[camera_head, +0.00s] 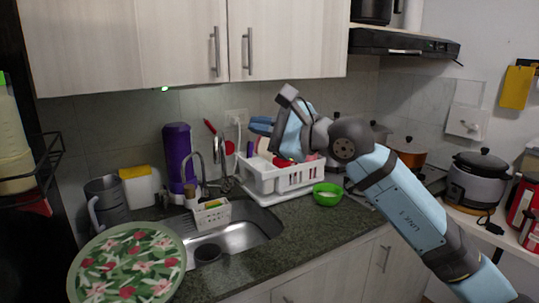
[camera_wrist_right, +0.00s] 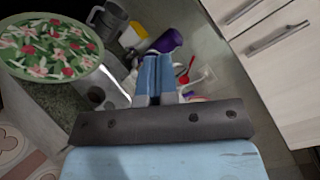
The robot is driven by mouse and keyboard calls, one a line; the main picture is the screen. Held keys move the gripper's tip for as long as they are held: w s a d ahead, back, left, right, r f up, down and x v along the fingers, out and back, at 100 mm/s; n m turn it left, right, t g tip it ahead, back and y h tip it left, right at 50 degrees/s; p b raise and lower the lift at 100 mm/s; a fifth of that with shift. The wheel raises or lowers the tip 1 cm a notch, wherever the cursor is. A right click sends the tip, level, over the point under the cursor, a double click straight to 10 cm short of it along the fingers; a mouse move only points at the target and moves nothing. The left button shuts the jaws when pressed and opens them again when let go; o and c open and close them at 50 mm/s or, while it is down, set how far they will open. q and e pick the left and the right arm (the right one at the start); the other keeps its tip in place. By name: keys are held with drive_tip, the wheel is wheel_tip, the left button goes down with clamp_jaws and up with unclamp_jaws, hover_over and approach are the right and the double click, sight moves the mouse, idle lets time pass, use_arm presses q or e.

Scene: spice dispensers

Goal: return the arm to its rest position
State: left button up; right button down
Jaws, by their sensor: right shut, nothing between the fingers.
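My right arm (camera_head: 405,205), light blue with dark joints, comes in from the lower right of the head view and is raised over the counter. Its gripper (camera_head: 260,125) is in the air in front of the tiled wall, above and in front of the white dish rack (camera_head: 270,181). In the right wrist view the two blue fingers (camera_wrist_right: 156,62) are together, with nothing between them. My left gripper is in neither view.
A green bowl (camera_head: 327,194) stands on the counter right of the rack. The sink (camera_head: 235,238), a purple container (camera_head: 179,155) and a floral tray (camera_head: 75,280) are to the left. Cabinets (camera_head: 185,40) hang above. A cooker (camera_head: 475,185) stands at right.

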drive_tip(key=s+d+f+n+t+h+p, duration=0.2)
drive_tip(key=s+d+f+n+t+p, duration=0.15)
drive_tip(key=f+n, duration=0.6)
drive_tip(key=s+d+f+n+t+h+p, duration=0.1)
drive_tip(key=s+d+f+n+t+p, duration=0.25)
drive_tip(key=n, duration=1.05)
drive_tip(key=s+d+f+n+t+h+p, duration=0.15)
drive_tip(key=d+f+n+t+p, duration=0.35)
drive_tip(key=f+n, duration=0.55)
drive_tip(key=s+d+f+m+g+h+p, duration=0.2)
drive_tip(key=s+d+f+m+g+h, duration=0.2)
drive_tip(key=s+f+m, duration=0.5)
drive_tip(key=s+d+f+m+g+h+p, duration=0.2)
drive_tip(key=s+d+f+m+g+h, duration=0.2)
drive_tip(key=s+f+m, duration=0.5)
drive_tip(key=s+d+f+g, duration=0.1)
drive_tip(key=s+f, duration=0.1)
drive_tip(key=s, duration=0.2)
drive_tip(key=shift+s+d+g+p, duration=0.3)
drive_tip(key=shift+s+g+p, duration=0.05)
drive_tip(key=shift+g+p, duration=0.05)
